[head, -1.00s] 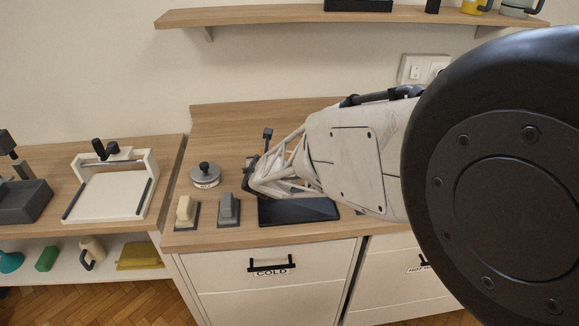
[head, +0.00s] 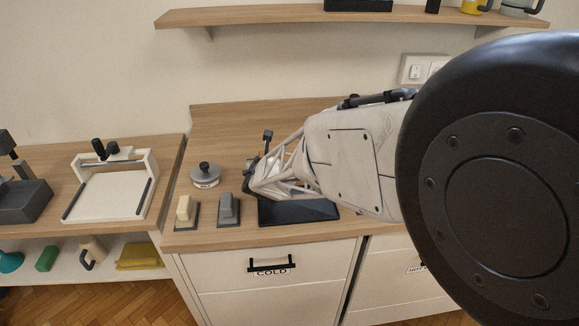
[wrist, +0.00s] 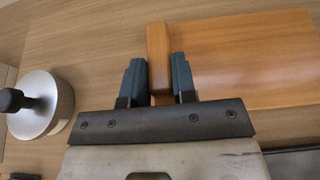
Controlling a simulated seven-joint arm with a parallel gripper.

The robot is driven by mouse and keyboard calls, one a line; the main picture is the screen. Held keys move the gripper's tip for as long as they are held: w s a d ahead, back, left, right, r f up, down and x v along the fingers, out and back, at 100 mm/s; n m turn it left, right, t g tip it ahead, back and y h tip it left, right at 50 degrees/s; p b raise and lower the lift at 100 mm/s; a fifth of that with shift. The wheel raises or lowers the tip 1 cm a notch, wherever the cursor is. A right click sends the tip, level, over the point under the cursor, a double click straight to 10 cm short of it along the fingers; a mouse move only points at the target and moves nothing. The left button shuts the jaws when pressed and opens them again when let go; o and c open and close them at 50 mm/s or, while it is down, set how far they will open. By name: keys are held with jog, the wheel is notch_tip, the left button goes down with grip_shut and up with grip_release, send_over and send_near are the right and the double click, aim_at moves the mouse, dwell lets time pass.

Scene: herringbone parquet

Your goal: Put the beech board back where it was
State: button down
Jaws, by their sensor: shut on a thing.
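In the wrist view my gripper (wrist: 160,82) has its two blue-grey fingers closed on a narrow upright wooden piece. That piece looks like a grip or edge of the beech board (wrist: 245,60), a smooth orange-brown slab spreading to the right. Whether the board rests on the counter or is slightly above it I cannot tell. In the head view my gripper (head: 250,180) is low over the middle counter, mostly behind my arm, and the board is hidden there.
A round grey weight with a black knob (head: 204,175) stands left of my gripper; it also shows in the wrist view (wrist: 42,108). A cream block (head: 184,210), a grey block (head: 228,208) and a black tray (head: 300,211) lie along the front. A shelf (head: 260,16) hangs above.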

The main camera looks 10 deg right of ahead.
jog(key=c, duration=0.5)
grip_release()
jog(key=shift+f, duration=0.1)
jog(key=shift+s, duration=0.15)
jog(key=shift+v, duration=3.75)
